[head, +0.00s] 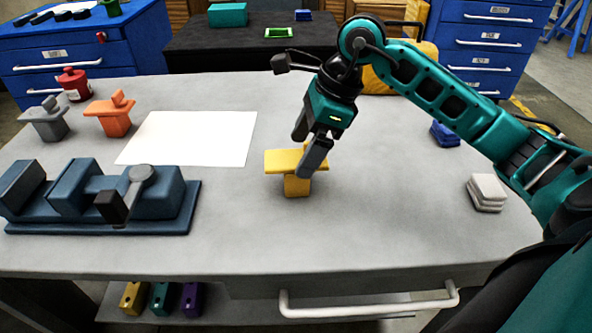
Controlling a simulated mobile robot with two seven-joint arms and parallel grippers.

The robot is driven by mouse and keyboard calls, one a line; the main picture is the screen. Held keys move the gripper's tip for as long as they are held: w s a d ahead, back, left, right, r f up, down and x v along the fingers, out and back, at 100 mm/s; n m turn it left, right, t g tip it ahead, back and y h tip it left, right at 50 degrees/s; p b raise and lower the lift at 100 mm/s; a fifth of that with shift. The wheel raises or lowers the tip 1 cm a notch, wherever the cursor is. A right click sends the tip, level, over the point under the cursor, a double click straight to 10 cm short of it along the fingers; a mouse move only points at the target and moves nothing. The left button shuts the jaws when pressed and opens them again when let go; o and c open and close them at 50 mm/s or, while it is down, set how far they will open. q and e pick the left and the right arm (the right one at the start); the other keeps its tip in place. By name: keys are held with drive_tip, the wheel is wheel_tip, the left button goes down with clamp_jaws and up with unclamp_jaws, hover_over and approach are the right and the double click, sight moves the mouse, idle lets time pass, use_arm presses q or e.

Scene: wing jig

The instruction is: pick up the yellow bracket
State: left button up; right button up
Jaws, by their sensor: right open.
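The yellow bracket (283,161) stands on the grey table near its middle, a flat top plate on a narrower block. My right gripper (307,150) is just above it, tilted, its fingers apart. The nearer finger passes in front of the bracket's right part and hides some of it. The other finger is behind the top plate. I cannot tell whether either finger touches the bracket. My left gripper is not in view.
A blue vise-like fixture (150,205) is at the left front. A white sheet (190,138) lies left of the bracket. Grey (45,118) and orange brackets (113,113) stand behind left. White blocks (487,193) and blue blocks (446,132) are at right. The table front is clear.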

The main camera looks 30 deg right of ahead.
drive_tip(key=shift+x, duration=1.25)
drive_tip(key=shift+r, duration=0.1)
drive_tip(key=c, duration=1.3)
